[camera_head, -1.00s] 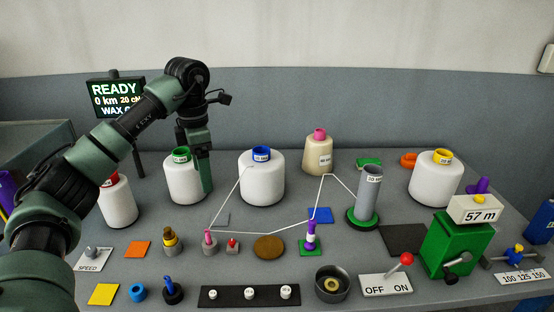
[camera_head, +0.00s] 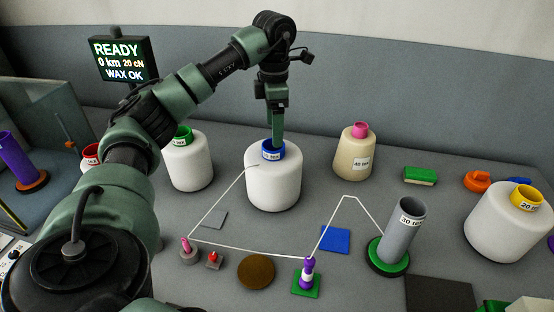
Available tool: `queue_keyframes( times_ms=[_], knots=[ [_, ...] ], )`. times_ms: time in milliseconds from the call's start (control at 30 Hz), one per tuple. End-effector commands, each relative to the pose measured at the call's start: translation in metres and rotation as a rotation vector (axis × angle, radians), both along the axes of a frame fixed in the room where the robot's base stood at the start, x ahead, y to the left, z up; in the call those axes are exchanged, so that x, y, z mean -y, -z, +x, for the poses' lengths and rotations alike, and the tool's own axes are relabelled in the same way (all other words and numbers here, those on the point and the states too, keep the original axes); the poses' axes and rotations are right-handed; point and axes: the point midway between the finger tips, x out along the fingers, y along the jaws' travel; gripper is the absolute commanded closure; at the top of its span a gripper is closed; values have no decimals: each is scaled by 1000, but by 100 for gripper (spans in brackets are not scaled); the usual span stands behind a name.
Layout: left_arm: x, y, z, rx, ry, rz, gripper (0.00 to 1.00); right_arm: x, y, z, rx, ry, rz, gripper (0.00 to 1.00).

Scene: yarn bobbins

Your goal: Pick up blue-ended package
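The blue-ended package (camera_head: 273,187) is a white yarn bobbin with a blue ring (camera_head: 267,150) and a label on top. It stands upright near the middle of the table. A white thread runs from its side down to the left. My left gripper (camera_head: 277,142) points straight down at the blue ring, its tip overlapping the ring in the picture. I see its fingers edge-on, so I cannot tell whether they are apart or touch the package. My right gripper is out of view.
A green-ended package (camera_head: 188,162) stands to the left, and a beige pink-ended one (camera_head: 354,155) to the right. A yellow-ended package (camera_head: 507,225) is at far right. The thread passes a pink peg (camera_head: 187,248), a purple-and-white peg (camera_head: 308,272) and a grey tube (camera_head: 399,230).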

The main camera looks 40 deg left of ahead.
Motion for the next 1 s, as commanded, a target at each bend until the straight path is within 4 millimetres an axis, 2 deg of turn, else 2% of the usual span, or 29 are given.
queue_keyframes(
  times_ms=[367,667,767,933,967,1000],
  knots=[
    [0,50,-7,-4,-1,0,20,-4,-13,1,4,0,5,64],
    [0,56,-6,1,0,1,20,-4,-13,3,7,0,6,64],
    [1,56,-6,0,0,0,45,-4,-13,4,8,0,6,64],
    [1,56,-6,0,0,0,92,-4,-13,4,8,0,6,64],
    [1,56,-6,0,0,0,100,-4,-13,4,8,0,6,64],
    [1,56,-6,0,0,0,100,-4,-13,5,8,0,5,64]
  ],
)
